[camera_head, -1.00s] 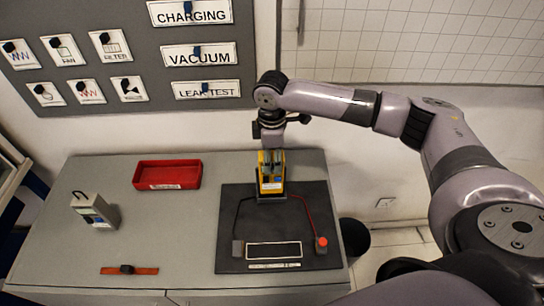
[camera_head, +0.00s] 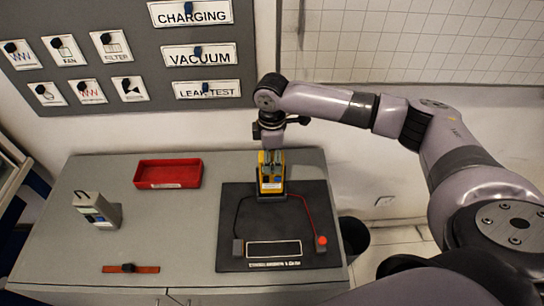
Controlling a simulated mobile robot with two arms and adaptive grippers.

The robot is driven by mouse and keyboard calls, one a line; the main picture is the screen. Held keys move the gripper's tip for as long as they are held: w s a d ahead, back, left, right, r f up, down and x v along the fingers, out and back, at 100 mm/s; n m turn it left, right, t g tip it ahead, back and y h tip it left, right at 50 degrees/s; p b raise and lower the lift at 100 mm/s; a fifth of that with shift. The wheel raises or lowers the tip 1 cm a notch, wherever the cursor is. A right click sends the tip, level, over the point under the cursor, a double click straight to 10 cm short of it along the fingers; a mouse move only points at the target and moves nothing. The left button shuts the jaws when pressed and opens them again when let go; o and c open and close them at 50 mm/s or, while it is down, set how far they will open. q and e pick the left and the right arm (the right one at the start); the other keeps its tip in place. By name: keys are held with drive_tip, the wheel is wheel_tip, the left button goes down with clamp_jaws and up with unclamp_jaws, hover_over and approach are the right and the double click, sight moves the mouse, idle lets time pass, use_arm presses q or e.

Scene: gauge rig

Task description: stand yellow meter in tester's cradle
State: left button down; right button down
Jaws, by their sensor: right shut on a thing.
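The yellow meter (camera_head: 271,183) stands upright at the back of the dark tester board (camera_head: 229,212), at the cradle, which is mostly hidden behind and under it. My right gripper (camera_head: 272,156) comes down from above and is shut on the top of the yellow meter. The fingers are small and partly merge with the meter in this view. Whether the meter's base rests fully in the cradle I cannot tell. My left gripper is not in view.
A red tray (camera_head: 168,185) lies at the back left of the grey table (camera_head: 160,235). A grey handled device (camera_head: 97,211) stands at the left. An orange strap (camera_head: 131,268) lies at the front. A red button (camera_head: 321,241) and leads sit on the board.

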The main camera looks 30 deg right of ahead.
drive_tip(key=shift+f, duration=1.65)
drive_tip(key=c, duration=1)
unclamp_jaws()
drive_tip(key=shift+o, duration=0.7)
drive_tip(key=o, duration=0.5)
